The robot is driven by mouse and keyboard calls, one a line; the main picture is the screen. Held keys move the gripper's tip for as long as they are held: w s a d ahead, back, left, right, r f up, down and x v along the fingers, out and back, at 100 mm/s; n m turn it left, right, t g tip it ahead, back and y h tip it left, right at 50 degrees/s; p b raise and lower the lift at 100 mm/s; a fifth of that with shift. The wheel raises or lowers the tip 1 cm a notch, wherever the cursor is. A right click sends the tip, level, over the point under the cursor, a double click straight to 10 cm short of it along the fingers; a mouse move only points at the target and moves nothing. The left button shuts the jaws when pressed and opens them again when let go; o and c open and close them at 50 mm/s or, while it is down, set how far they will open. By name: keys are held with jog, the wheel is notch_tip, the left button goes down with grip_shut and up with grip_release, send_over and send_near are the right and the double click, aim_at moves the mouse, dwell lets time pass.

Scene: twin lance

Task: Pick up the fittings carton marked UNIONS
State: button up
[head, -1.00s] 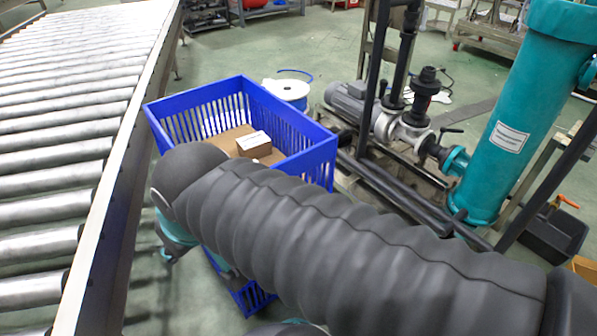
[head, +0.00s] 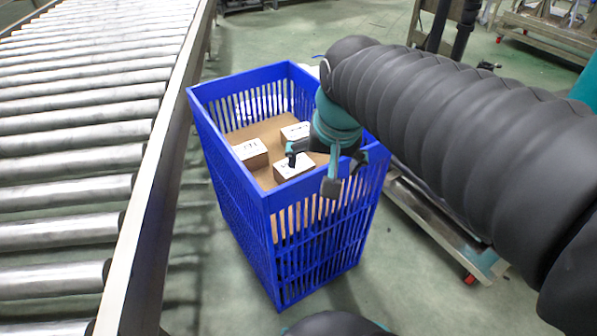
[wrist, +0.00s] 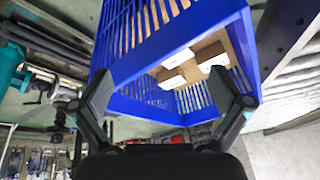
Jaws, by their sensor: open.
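Three small brown cartons with white labels sit in the blue crate: a left one (head: 250,152), a back one (head: 296,130) and a front one (head: 292,168). Their label print is too small to read, so I cannot tell which is marked UNIONS. My gripper (head: 312,174) is open and empty at the crate's right side, close to the front carton in the picture; its height above it is unclear. The wrist view shows my open fingers (wrist: 163,95) with the crate wall and cartons (wrist: 185,68) beyond, seen at a tilt.
The tall slatted blue crate (head: 240,205) has a raised rim around the cartons, with brown board (head: 264,178) under them. A roller conveyor (head: 85,140) runs along the left. Green floor (head: 420,300) is clear in front at right.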

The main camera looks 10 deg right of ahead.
jog(key=w+f+m+g+b, duration=0.15)
jog(key=w+m, duration=0.35)
jog(key=w, duration=0.6)
jog(key=m+g, duration=0.3)
jog(key=m, duration=0.2)
send_near(294, 172)
notch_tip(294, 172, up, 2)
jog(key=w+d, duration=0.1)
jog(key=w, duration=0.1)
jog(key=shift+t, duration=0.25)
jog(key=f+b, duration=0.1)
jog(key=f, duration=0.8)
jog(key=f+b, duration=0.1)
jog(key=f, duration=0.3)
jog(key=shift+w+a+f+b, duration=0.1)
jog(key=shift+w+f+b, duration=0.2)
jog(key=c, duration=1.4)
jog(key=shift+r, duration=0.1)
jog(key=shift+c, duration=0.2)
